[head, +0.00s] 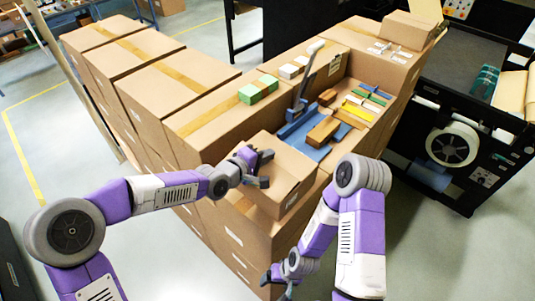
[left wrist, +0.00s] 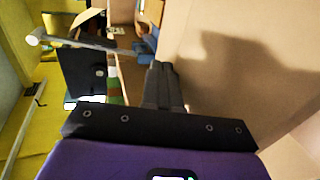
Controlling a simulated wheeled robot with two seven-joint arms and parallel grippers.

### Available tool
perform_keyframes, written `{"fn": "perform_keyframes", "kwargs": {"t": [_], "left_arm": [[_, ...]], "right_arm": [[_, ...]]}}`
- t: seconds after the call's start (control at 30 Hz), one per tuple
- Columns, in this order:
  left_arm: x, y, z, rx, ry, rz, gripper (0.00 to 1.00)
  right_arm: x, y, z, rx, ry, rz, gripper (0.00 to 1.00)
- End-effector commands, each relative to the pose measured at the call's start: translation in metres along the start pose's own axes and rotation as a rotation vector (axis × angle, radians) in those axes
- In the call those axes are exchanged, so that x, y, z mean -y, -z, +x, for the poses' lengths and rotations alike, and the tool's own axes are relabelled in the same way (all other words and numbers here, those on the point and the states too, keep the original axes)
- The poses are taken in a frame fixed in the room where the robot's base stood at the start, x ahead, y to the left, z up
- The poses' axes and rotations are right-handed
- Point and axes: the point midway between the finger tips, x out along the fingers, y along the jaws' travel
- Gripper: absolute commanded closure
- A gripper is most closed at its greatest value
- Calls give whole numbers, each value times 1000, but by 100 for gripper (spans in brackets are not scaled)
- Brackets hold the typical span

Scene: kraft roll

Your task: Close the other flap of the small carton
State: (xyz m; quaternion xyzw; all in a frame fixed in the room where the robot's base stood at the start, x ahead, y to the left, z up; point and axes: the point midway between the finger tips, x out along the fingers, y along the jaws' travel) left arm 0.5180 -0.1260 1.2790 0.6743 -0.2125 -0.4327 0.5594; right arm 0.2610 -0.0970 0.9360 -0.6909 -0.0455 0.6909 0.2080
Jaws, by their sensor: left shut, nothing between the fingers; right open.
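The small carton (head: 293,173) is a plain brown box near the front of the stacked boxes, with a small white label on its front side. My left gripper (head: 266,168) is shut and empty, at the left part of the carton's top. I cannot tell whether it touches the cardboard. Its shut fingers (left wrist: 162,88) show in the left wrist view beside a broad brown cardboard surface (left wrist: 240,60) with a shadow on it. The gripper hides part of the carton's top, so I cannot tell how each flap lies. My right gripper (head: 278,277) is open and low, in front of the stack.
Behind the carton lie a blue tray (head: 300,133), wooden blocks (head: 323,131) and a grey-handled tool (head: 303,82). Green blocks (head: 258,89) sit on a taped box. A black machine (head: 455,140) stands at the right. Floor is free at the left.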

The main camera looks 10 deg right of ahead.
Motion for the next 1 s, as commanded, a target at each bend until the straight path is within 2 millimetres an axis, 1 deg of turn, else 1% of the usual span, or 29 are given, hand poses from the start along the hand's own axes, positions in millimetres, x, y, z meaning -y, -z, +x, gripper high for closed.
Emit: {"fn": "perform_keyframes", "kwargs": {"t": [1.0], "left_arm": [[5, 4, -4, -15, 48, -6, 100]], "right_arm": [[1, 0, -3, 0, 0, 0, 21]]}}
